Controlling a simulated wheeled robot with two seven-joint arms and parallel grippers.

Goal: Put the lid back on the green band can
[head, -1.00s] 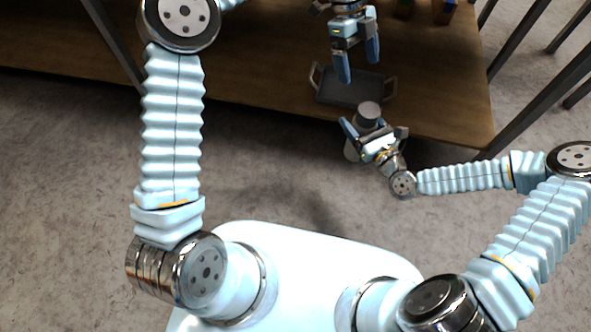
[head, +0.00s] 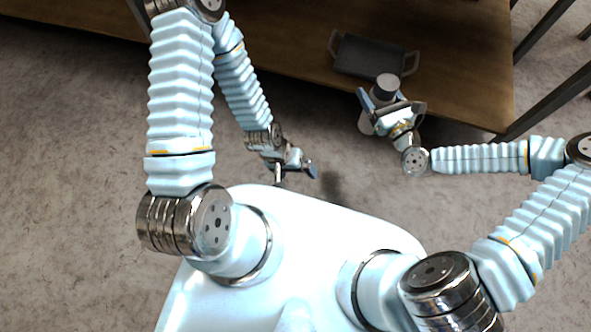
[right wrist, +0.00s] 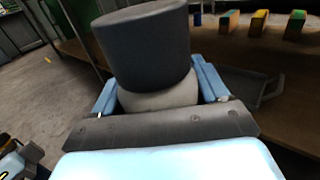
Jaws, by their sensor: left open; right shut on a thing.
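In the right wrist view the dark grey top (right wrist: 145,45) stands above a pale rounded body (right wrist: 158,98) between the blue fingers. No green band shows on it; the gripper hides part of its body. I cannot tell whether the grey top is the lid. My left gripper (head: 311,169) is open, close to my base and away from the table. I see nothing between its fingers.
A dark grey tray (head: 350,64) with two handles lies near the front edge of the brown table (head: 465,90) and looks empty. Several coloured blocks, one yellow and green (right wrist: 259,22), stand farther back in the right wrist view. Metal posts stand at the right.

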